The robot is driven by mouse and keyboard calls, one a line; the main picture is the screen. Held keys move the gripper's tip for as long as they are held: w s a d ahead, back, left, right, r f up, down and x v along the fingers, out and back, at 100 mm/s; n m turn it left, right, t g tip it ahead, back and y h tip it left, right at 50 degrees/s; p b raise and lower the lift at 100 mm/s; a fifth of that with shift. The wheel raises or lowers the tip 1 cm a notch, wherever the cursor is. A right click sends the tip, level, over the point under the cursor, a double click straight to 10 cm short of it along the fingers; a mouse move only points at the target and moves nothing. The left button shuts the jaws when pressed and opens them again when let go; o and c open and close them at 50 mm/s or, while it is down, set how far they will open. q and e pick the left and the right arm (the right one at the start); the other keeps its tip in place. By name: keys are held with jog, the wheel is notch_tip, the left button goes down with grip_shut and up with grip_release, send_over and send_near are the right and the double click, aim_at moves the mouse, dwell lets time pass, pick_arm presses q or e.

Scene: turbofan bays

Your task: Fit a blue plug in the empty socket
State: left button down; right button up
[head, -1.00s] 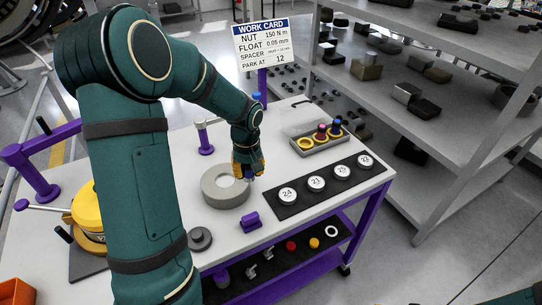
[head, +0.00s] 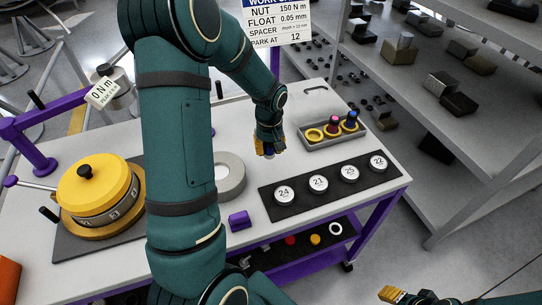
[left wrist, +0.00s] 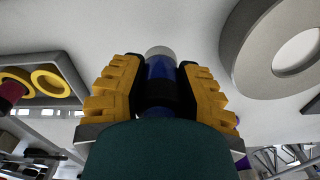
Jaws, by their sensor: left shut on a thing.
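My left gripper (head: 267,150) is shut on a blue plug (left wrist: 160,70) with a grey metal tip. The plug sits between the yellow fingers in the left wrist view, tip pointing away from the wrist. In the head view the gripper is over the white bench, between the grey ring (head: 230,174) and the grey tray (head: 336,139). The tray holds an empty yellow ring (head: 314,135), a magenta-topped plug (head: 331,122) and a blue-topped plug (head: 351,118). I cannot tell which opening is the empty socket. My right gripper (head: 392,295) shows at the bottom right edge, its opening unclear.
A dark mat (head: 333,182) with several numbered white discs lies in front of the tray. A purple block (head: 239,220) sits near the front edge. A yellow round device (head: 96,190) stands at left. Grey shelving (head: 465,115) rises beyond the bench.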

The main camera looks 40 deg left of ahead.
aim_at(270, 158)
pick_arm(q)
jog(key=shift+f, duration=2.3)
jog(key=shift+b, duration=0.35)
jog(key=shift+f, duration=0.2)
jog(key=c, duration=0.7)
grip_release()
jog(key=shift+c, duration=0.2)
jog(key=shift+r, duration=0.1)
